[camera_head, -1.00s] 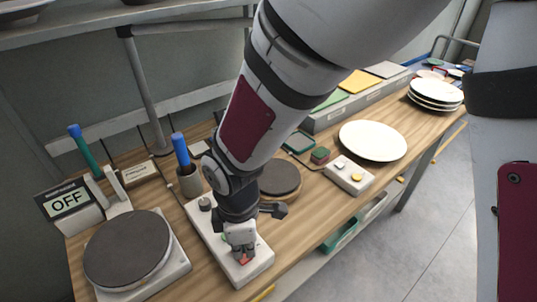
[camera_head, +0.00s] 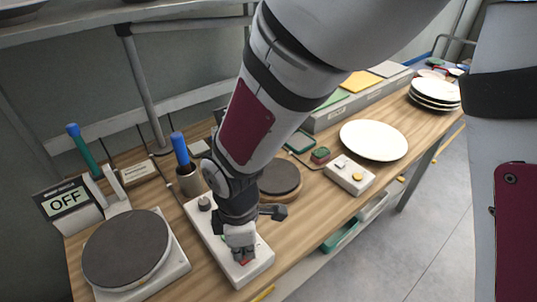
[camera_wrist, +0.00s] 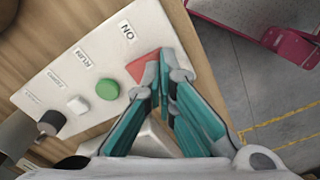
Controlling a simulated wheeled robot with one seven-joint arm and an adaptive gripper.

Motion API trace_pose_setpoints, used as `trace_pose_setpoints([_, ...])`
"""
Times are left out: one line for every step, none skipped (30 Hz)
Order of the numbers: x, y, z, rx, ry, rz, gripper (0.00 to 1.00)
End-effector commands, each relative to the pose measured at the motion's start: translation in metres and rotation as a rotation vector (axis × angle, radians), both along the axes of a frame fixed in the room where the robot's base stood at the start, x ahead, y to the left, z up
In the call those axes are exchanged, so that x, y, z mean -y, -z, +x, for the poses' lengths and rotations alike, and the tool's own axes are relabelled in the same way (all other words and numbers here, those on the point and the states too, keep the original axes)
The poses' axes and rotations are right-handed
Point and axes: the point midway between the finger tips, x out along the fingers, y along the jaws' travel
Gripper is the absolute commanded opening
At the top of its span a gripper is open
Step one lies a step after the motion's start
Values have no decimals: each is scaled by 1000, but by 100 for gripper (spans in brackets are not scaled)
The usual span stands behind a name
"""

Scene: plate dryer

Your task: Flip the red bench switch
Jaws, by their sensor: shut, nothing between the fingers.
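The red bench switch (camera_wrist: 146,66) sits at the end of a white control panel (camera_wrist: 88,62), beside the printed word ON. In the head view it shows as a small red patch (camera_head: 244,262), mostly covered by my gripper. My gripper (camera_wrist: 165,72) is shut and empty, with its teal fingertips at the right side of the red switch. In the head view my gripper (camera_head: 243,252) points down at the near end of the panel. I cannot tell whether the fingertips touch the switch.
The panel also carries a green button (camera_wrist: 107,89), a white button and a dark knob. A round dark plate (camera_head: 127,250) on a white base is at left, beside a sign reading OFF (camera_head: 66,201). White plates (camera_head: 373,140) lie at right.

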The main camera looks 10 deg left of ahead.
Motion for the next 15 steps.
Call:
trace_pose_setpoints([0,1,0,0,0,0,0])
trace_pose_setpoints([0,1,0,0,0,0,0])
trace_pose_setpoints([0,2,0,0,0,0,0])
trace_pose_setpoints([0,2,0,0,0,0,0])
trace_pose_setpoints([0,3,0,0,0,0,0])
trace_pose_setpoints([0,3,0,0,0,0,0])
trace_pose_setpoints([0,4,0,0,0,0,0])
trace_pose_setpoints([0,4,0,0,0,0,0])
trace_pose_setpoints([0,5,0,0,0,0,0])
trace_pose_setpoints([0,5,0,0,0,0,0])
trace_pose_setpoints([0,6,0,0,0,0,0])
trace_pose_setpoints([0,6,0,0,0,0,0])
trace_pose_setpoints([0,6,0,0,0,0,0])
trace_pose_setpoints([0,7,0,0,0,0,0])
trace_pose_setpoints([0,7,0,0,-1,0,0])
